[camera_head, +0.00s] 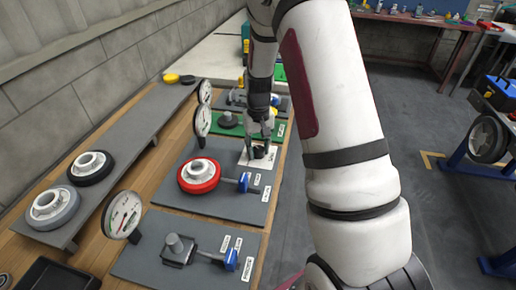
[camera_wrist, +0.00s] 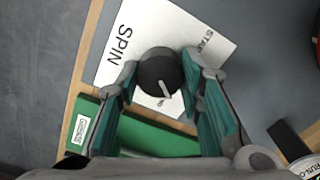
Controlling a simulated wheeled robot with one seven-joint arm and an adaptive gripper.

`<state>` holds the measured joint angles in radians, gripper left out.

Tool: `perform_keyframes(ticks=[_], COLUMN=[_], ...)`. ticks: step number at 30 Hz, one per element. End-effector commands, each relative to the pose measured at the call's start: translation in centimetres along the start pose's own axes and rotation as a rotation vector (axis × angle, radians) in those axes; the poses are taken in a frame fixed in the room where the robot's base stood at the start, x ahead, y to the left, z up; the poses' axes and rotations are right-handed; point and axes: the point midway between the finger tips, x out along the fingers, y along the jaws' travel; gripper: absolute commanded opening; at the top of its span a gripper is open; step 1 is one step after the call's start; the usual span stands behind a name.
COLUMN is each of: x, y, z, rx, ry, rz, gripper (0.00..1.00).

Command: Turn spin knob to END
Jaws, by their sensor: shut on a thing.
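The spin knob (camera_wrist: 158,70) is round and black, with a light pointer line near its lower edge in the wrist view. It sits on a white plate (camera_wrist: 135,28) printed SPIN, with a partly covered label that seems to read START at the upper right. Another label below the knob is mostly hidden. My gripper (camera_wrist: 162,78) has one finger on each side of the knob and is shut on it. In the head view my gripper (camera_head: 261,138) points down onto the knob (camera_head: 259,153), on the plate (camera_head: 246,161).
A green board (camera_head: 229,130) and dial gauges (camera_head: 203,121) are close by. A grey shelf (camera_head: 115,143) runs along the left. Open floor lies right.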

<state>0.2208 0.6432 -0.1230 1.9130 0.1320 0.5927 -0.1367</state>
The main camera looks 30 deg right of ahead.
Motion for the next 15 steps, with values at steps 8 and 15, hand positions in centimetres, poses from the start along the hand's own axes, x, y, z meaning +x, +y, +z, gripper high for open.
perform_keyframes(ticks=[8,15], x=[-0.01,-0.01], y=[0.01,0.03], z=[-0.01,0.01], rx=[0.229,0.365], ry=[0.000,0.000], rz=[0.001,0.000], gripper=[0.06,0.06])
